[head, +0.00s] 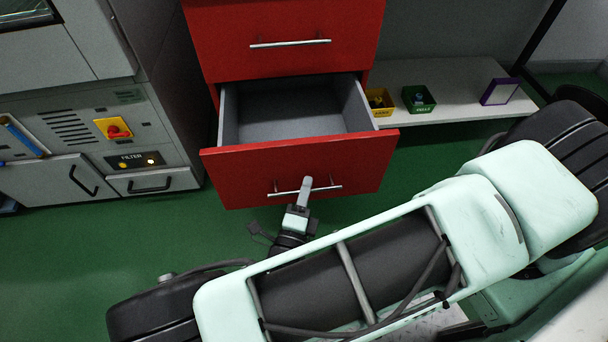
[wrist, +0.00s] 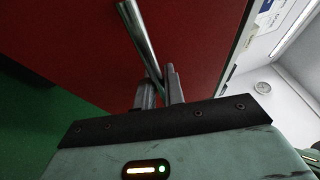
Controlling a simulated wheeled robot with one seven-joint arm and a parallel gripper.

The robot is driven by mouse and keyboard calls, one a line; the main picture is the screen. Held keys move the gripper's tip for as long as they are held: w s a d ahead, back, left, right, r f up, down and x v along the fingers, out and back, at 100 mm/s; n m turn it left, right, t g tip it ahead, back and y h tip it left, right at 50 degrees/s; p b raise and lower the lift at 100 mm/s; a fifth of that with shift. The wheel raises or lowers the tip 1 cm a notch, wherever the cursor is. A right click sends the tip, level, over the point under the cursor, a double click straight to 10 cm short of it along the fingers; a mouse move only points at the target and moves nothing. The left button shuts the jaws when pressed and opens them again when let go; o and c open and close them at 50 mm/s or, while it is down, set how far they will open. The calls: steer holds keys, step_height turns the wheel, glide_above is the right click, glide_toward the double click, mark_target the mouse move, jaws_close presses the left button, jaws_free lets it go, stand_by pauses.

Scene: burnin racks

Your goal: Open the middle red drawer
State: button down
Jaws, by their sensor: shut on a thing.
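The middle red drawer (head: 245,168) stands well out of the red cabinet in the head view, and its grey inside looks empty. Its silver bar handle (head: 328,188) runs across the front. My gripper (head: 305,187) is at the middle of this handle, shut on it. In the wrist view the two fingers of my gripper (wrist: 160,88) close around the handle bar (wrist: 138,35), against the red drawer front (wrist: 75,50). The closed red drawer (head: 290,65) above has its own silver handle.
A grey machine with a red-and-yellow switch (head: 114,128) stands left of the cabinet. A low shelf on the right holds a yellow bin (head: 381,110), a green bin (head: 425,106) and a purple-edged box (head: 499,92). Green floor (head: 130,240) is clear in front.

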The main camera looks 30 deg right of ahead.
steer(key=s+a, duration=0.2)
steer(key=s, duration=0.6)
steer(key=s+a, duration=0.3)
steer(key=s, duration=0.4)
steer(key=shift+s, duration=0.35)
steer(key=c, duration=1.8)
jaws_free()
